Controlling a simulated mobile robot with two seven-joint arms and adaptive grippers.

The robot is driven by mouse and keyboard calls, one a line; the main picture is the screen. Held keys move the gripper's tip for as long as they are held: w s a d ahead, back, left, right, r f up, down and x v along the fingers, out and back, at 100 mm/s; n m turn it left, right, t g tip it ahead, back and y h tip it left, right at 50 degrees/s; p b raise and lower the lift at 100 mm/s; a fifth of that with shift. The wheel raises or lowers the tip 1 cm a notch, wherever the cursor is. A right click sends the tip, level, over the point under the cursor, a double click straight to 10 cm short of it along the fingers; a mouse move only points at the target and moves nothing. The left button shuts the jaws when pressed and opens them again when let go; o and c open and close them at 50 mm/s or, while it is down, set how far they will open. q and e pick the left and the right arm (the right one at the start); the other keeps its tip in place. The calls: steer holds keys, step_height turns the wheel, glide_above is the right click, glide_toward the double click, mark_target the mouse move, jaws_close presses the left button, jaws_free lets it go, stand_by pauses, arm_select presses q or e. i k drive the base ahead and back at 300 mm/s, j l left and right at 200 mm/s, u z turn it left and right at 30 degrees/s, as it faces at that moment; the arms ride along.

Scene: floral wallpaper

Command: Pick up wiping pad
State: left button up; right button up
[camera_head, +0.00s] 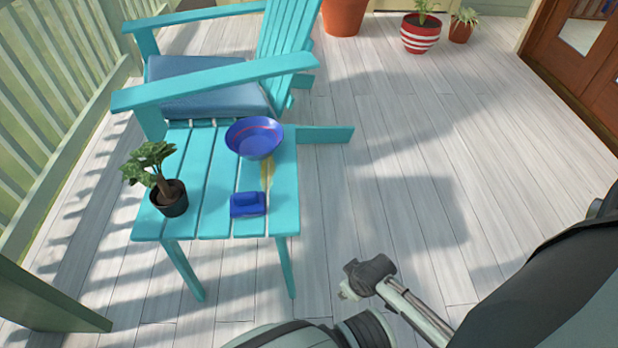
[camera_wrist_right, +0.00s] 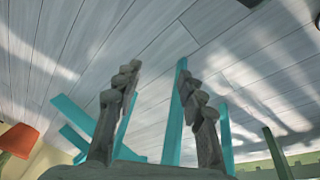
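A small blue block-like item, which looks like the wiping pad (camera_head: 248,204), lies flat near the front right edge of the turquoise slatted table (camera_head: 213,212). A yellowish stain (camera_head: 267,172) is on the slats just behind it. My right gripper (camera_wrist_right: 160,92) shows in the right wrist view with its two grey fingers apart and nothing between them. That view shows deck boards and turquoise furniture parts beyond the fingers, but not the pad. Parts of my own arms fill the bottom right of the head view, apart from the table. My left gripper is not in view.
A blue bowl (camera_head: 254,138) stands behind the pad. A potted plant (camera_head: 168,190) stands at the table's left front. A turquoise chair (camera_head: 215,82) with a blue cushion is behind. Striped (camera_head: 421,35) and terracotta (camera_head: 345,16) pots stand farther back. The deck right of the table is clear.

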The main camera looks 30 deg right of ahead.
mark_target(252, 203)
steer(key=z, duration=0.35)
steer(key=u, duration=1.5)
steer(key=z, duration=1.5)
steer(key=i+l+u, duration=0.1)
steer(key=l+u, duration=0.3)
steer(key=l, duration=0.5)
steer(key=l+u, duration=0.35)
steer(key=l, duration=0.55)
